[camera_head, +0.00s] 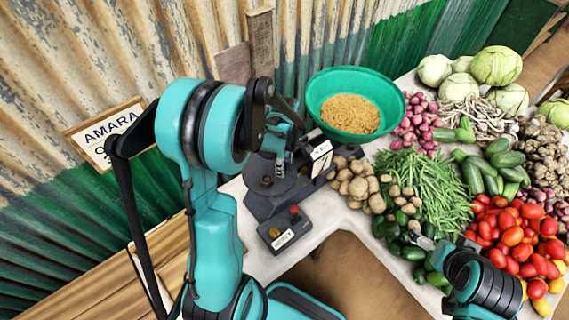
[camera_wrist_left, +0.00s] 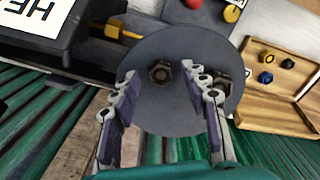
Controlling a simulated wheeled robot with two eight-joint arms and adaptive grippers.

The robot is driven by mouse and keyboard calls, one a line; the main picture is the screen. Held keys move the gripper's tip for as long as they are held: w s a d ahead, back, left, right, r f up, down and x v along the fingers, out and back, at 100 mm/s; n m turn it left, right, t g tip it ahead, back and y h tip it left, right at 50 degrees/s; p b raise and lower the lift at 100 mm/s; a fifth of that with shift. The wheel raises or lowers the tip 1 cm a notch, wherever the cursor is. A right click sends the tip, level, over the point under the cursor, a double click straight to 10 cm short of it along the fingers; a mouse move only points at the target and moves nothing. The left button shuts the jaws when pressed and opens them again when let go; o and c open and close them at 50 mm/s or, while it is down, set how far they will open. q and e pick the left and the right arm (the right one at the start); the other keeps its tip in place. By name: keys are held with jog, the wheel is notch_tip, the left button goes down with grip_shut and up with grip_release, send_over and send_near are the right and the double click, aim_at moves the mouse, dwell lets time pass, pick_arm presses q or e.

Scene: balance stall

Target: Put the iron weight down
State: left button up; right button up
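In the left wrist view a dark hexagonal iron weight (camera_wrist_left: 160,73) rests on a round grey pan (camera_wrist_left: 180,115). A second dark weight (camera_wrist_left: 224,79) sits on the pan to its right, partly covered by a finger. My left gripper (camera_wrist_left: 159,88) is open over the pan, its fingers apart on either side of the first weight, with a gap to each. In the head view my left wrist and gripper (camera_head: 284,140) are above the dark balance (camera_head: 262,203); the arm hides much of it. My right gripper (camera_head: 424,243) is low over the vegetables; its fingers are unclear.
A green bowl of grain (camera_head: 325,89) sits on the balance's far side. A small box with red and yellow knobs (camera_head: 283,238) stands in front. Vegetables crowd the table's right. The left wrist view shows a wooden tray (camera_wrist_left: 265,118) with small coloured pieces.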

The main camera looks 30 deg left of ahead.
pick_arm(q)
jog(key=shift+r, duration=0.45)
notch_tip(320, 180, up, 11)
jog(key=p, duration=0.3)
jog(key=s+d+r+m+t, duration=0.6)
jog(key=s+d+m, duration=0.4)
jog(key=m, duration=0.9)
jog(key=shift+s+d+r+t, duration=0.3)
jog(key=shift+s+r+t, duration=0.05)
jog(key=shift+s+t, duration=0.25)
jog(key=shift+w, duration=0.1)
notch_tip(320, 180, down, 13)
jog(key=b, duration=1.3)
jog(key=shift+f+b, duration=0.15)
jog(key=shift+b, duration=0.15)
